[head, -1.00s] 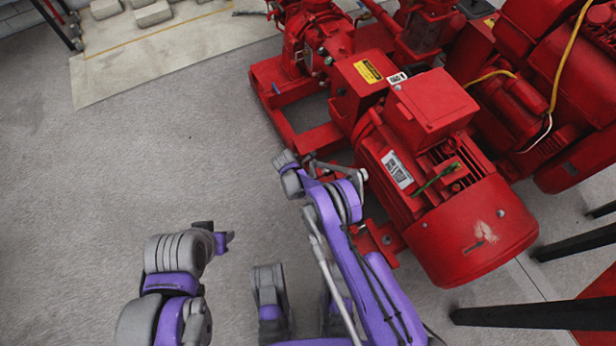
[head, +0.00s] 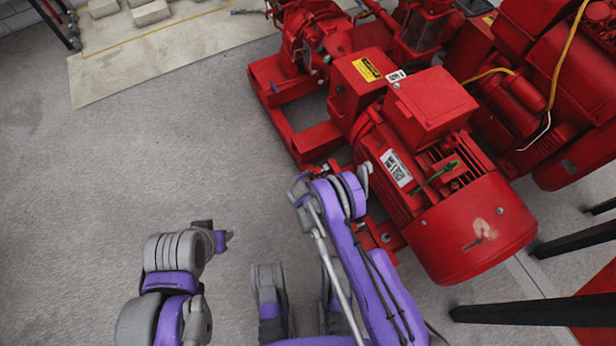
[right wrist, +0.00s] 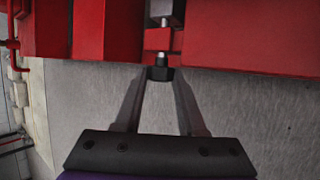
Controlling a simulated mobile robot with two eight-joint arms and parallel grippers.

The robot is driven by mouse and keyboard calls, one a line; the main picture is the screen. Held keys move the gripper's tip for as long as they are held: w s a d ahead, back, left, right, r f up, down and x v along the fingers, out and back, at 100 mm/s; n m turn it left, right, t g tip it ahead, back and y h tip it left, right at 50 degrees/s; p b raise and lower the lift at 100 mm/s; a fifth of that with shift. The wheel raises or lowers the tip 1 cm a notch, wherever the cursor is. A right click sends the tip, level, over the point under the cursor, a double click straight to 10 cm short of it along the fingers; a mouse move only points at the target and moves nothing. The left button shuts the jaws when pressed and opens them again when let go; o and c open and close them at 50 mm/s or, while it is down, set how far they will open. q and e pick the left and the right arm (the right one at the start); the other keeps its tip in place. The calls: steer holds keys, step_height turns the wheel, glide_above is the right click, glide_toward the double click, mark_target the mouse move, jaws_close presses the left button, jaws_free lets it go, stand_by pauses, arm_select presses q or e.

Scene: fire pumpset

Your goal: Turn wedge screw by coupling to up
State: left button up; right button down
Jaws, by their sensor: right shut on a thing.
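The wedge screw (right wrist: 158,73) has a dark hex head and sits below a red block in the right wrist view. Its shank runs up toward a bright metal part. The coupling cannot be made out with certainty. My right gripper (right wrist: 158,80) has its two fingers converging on the screw head, shut on it. In the head view my right arm reaches to the near left side of the red motor (head: 440,185), low by its base. The screw is hidden there.
The red pump frame (head: 290,120) extends beyond the motor. A second red machine (head: 580,130) with a yellow cable stands at the right. Dark bars (head: 540,315) cross the lower right. The grey floor at the left is clear.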

steer(key=shift+t, duration=0.3)
stand_by(0.4)
steer(key=shift+c, duration=2.4)
jaws_free()
steer(key=shift+s, duration=0.1)
steer(key=p+v, duration=0.2)
steer(key=v, duration=0.8)
steer(key=shift+s+r+p, duration=0.25)
steer(key=shift+p, duration=0.05)
steer(key=shift+d, duration=0.1)
